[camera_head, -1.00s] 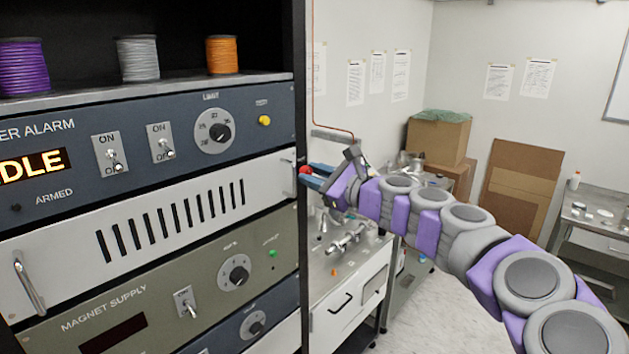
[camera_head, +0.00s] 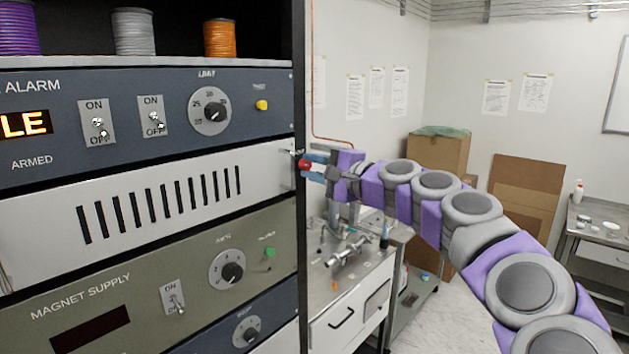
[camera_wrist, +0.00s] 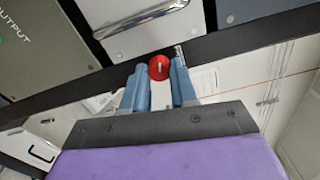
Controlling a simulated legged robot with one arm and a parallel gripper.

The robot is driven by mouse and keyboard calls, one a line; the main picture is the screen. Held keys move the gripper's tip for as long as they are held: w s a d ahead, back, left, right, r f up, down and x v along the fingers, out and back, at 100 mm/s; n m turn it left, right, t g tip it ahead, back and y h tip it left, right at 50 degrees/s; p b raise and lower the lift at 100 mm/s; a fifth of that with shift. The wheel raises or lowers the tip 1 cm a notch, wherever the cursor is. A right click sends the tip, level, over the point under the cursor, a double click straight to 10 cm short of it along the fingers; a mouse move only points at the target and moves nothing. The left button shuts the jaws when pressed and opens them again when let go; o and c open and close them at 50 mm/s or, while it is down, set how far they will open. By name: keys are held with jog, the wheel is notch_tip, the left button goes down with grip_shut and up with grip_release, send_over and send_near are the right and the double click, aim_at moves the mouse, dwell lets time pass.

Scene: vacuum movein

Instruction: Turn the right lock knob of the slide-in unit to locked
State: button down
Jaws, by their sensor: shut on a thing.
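The slide-in unit (camera_head: 150,205) is the pale slotted panel in the rack, between the alarm panel and the magnet supply; its right end also shows in the wrist view (camera_wrist: 130,35). The right lock knob is red (camera_head: 303,165), at the unit's right edge by the black rack post. In the wrist view the red knob (camera_wrist: 159,67) has a pale line on its face and sits between the blue fingertips. My gripper (camera_wrist: 159,75) is shut on this knob. In the head view my gripper (camera_head: 312,168) reaches it from the right.
The black rack post (camera_head: 301,240) stands right beside the knob. A metal bench (camera_head: 345,285) with fittings stands behind the arm. Cardboard boxes (camera_head: 438,155) are at the back. Switches and dials cover the neighbouring panels.

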jog(key=shift+a+f+n+b, duration=0.1)
jog(key=shift+f+n+b, duration=0.05)
jog(key=shift+n+b, duration=0.75)
jog(key=shift+a+f+n+b, duration=0.1)
jog(key=shift+n+b, duration=0.6)
jog(key=shift+n, duration=0.4)
jog(key=shift+s, duration=0.1)
jog(key=c, duration=0.9)
grip_release()
jog(key=shift+r, duration=0.1)
jog(key=shift+d, duration=0.1)
jog(key=p+v, duration=0.1)
jog(key=v, duration=1.6)
jog(key=shift+s+d, duration=0.1)
jog(key=shift+d, duration=0.1)
